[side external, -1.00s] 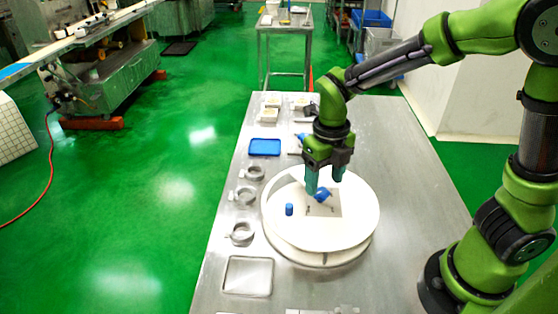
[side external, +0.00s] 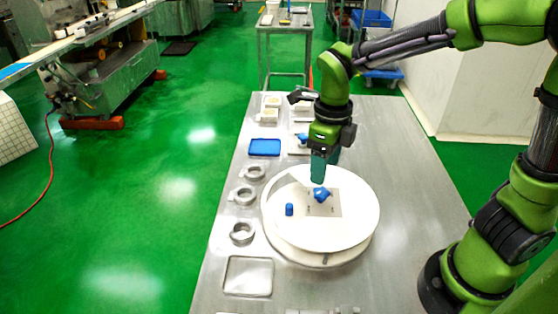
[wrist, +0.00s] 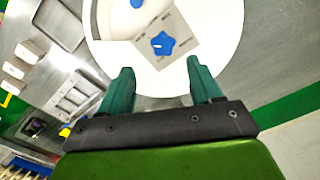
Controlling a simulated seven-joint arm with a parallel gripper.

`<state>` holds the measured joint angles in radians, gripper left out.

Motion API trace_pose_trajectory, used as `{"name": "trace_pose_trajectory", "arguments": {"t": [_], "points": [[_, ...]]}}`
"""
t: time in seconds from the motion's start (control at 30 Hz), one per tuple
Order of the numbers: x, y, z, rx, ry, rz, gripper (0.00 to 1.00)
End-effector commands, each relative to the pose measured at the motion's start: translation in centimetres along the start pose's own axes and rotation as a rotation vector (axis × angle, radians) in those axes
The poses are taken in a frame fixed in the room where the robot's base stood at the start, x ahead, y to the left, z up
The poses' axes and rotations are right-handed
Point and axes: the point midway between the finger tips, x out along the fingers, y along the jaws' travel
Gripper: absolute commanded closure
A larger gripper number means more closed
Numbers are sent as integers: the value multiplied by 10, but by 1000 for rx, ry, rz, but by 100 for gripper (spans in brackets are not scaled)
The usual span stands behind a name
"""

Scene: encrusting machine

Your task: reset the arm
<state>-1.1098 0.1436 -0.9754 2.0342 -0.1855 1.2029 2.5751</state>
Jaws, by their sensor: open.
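My gripper (side external: 323,165) hangs above the back part of the round white turntable (side external: 350,228), fingers pointing down. In the wrist view its two green fingers (wrist: 158,88) are spread apart with nothing between them. A blue star-shaped part (side external: 321,194) lies on a grey square marked plate (side external: 331,206) on the turntable, in front of and below the fingers. The star also shows in the wrist view (wrist: 163,43), beyond the fingertips and apart from them. A small blue cylinder (side external: 289,209) stands on the turntable left of the plate.
Several metal rings, one of them here (side external: 241,232), line the table's left side. A blue tray (side external: 265,147) and a clear-bottomed metal tray (side external: 248,276) lie there too. White containers (side external: 270,108) stand at the back. The table right of the turntable (side external: 400,170) is bare.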

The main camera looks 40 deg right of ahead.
Motion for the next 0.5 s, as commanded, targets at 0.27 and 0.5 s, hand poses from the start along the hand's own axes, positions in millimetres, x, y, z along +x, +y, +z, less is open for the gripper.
{"name": "trace_pose_trajectory", "arguments": {"t": [0.27,0.5], "points": [[2,26,-16,-878,-102,84,36],[-17,35,-35,-1589,-312,28,36]]}}
